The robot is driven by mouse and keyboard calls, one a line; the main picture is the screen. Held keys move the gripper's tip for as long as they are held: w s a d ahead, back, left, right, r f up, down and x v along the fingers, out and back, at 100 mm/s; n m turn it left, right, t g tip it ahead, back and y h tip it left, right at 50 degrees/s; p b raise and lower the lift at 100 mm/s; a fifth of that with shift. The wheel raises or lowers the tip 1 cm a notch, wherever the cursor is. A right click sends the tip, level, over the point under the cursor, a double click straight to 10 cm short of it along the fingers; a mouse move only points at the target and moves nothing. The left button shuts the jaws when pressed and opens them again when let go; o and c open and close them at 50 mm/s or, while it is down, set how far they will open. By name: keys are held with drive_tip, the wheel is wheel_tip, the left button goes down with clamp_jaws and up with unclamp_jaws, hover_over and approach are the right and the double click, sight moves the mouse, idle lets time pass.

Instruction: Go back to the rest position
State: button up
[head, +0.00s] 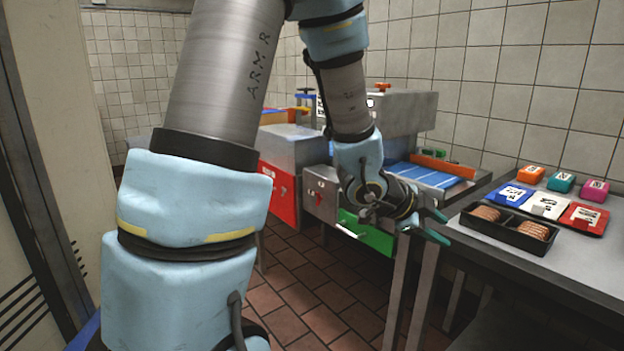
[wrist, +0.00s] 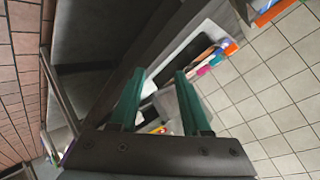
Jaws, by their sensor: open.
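My gripper (head: 432,226) is at the end of my arm in the middle of the head view, to the left of the steel table. Its two green fingers are apart, and nothing shows between them up close. In the wrist view my gripper (wrist: 160,95) is also open and empty, with the table and its small coloured items well beyond the fingers. My arm runs down the left and centre of the head view and hides part of the machines behind it.
Steel machines with a blue belt (head: 420,175) stand behind my arm. Tiled floor (head: 310,300) is open below.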

drive_tip(key=w+a+n+t+y+p, duration=0.1)
drive_tip(key=w+a+n+y, duration=0.3)
drive_tip(key=a, duration=0.5)
drive_tip(key=w+a+n+t+y+p, duration=0.1)
drive_tip(key=w+a+n+t+y, duration=0.15)
drive_tip(key=a+n, duration=0.5)
drive_tip(key=s+a+n+g+y, duration=0.2)
drive_tip(key=s+a+n, duration=0.3)
drive_tip(key=a, duration=0.3)
drive_tip(key=s+a+n+g+y+p, duration=0.1)
drive_tip(key=s+a+n+g, duration=0.2)
drive_tip(key=s+a+n, duration=0.2)
drive_tip(key=a+n, duration=0.1)
drive_tip(key=a, duration=0.2)
drive_tip(key=shift+a+y, duration=0.15)
drive_tip(key=shift+y, duration=0.2)
